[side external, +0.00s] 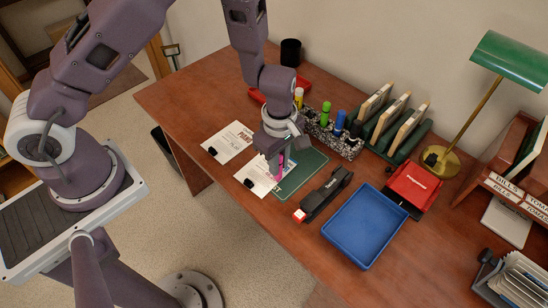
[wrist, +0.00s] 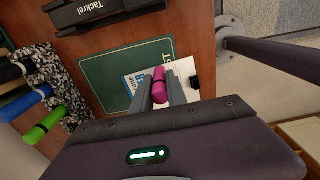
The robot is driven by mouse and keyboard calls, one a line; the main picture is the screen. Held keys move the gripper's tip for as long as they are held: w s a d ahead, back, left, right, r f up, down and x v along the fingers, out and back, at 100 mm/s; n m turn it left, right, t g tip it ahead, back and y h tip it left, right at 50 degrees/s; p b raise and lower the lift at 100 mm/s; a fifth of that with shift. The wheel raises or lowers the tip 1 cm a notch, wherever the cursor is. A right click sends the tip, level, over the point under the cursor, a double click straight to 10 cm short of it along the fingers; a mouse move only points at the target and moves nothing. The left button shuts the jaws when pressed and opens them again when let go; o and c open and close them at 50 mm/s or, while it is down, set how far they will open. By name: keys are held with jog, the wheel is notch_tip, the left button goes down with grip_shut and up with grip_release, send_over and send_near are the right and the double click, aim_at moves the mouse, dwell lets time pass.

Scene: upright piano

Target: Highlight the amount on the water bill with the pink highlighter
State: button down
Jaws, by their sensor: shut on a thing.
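My gripper (side external: 277,163) is shut on the pink highlighter (side external: 281,164), holding it over the sheet beside the green mat. In the wrist view the highlighter (wrist: 159,84) sits between my two fingers (wrist: 161,92). A white sheet (side external: 254,178) with a black clip lies at the left edge of the green mat (side external: 305,172), partly hidden by my gripper. In the wrist view this sheet (wrist: 183,68) shows part of a blue heading; its amount cannot be read. Whether the highlighter tip touches the paper cannot be told.
A second clipped sheet (side external: 228,141) lies to the left. A speckled holder (side external: 335,137) with green and blue markers stands behind the mat. A black stapler (side external: 325,195), blue tray (side external: 365,226), red box (side external: 412,186) and lamp (side external: 441,160) are to the right.

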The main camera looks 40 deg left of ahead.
jog(key=shift+s+a, duration=0.2)
jog(key=shift+a, duration=2.55)
notch_tip(320, 180, up, 8)
